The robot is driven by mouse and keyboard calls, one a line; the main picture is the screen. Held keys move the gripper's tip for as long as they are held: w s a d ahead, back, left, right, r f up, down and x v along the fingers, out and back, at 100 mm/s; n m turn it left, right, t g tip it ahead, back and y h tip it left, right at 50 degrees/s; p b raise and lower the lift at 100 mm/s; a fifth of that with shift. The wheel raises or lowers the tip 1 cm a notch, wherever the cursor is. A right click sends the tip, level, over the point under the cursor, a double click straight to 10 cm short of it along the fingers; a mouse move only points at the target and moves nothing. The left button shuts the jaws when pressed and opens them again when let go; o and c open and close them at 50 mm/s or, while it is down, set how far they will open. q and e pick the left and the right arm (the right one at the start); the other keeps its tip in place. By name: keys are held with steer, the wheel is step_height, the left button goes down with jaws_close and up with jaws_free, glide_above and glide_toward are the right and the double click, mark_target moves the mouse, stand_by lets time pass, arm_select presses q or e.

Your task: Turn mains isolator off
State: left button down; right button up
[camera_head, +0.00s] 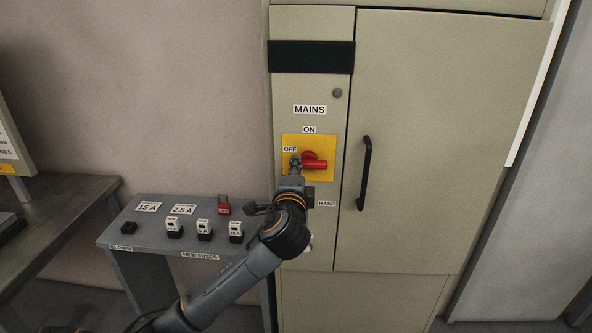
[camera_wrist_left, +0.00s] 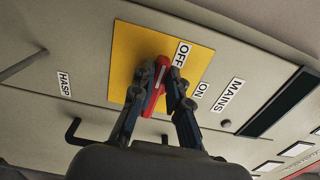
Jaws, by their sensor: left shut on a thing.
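The mains isolator has a red handle (camera_head: 318,164) on a yellow plate (camera_head: 326,143) on the beige cabinet. An ON label (camera_head: 309,129) sits above the plate and an OFF label (camera_head: 290,149) at its upper left. The handle lies roughly level, its right end free. My left gripper (camera_head: 296,162) covers its left end, just below OFF. In the left wrist view the fingers of my left gripper (camera_wrist_left: 166,78) close on both sides of the red handle (camera_wrist_left: 154,91). My right gripper is not in view.
A black door handle (camera_head: 365,173) stands out right of the isolator. A HASP label (camera_head: 326,203) and dark fitting sit below the plate. A grey bench (camera_head: 150,240) at lower left holds several fuses (camera_head: 204,229) and a red-and-grey item (camera_head: 223,206) close to my left arm.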

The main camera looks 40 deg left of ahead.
arm_select(q)
steer(key=shift+f, duration=0.1)
stand_by(0.4)
steer(key=c, duration=1.3)
jaws_free()
steer(key=v, duration=1.2)
steer(key=shift+s, duration=0.15)
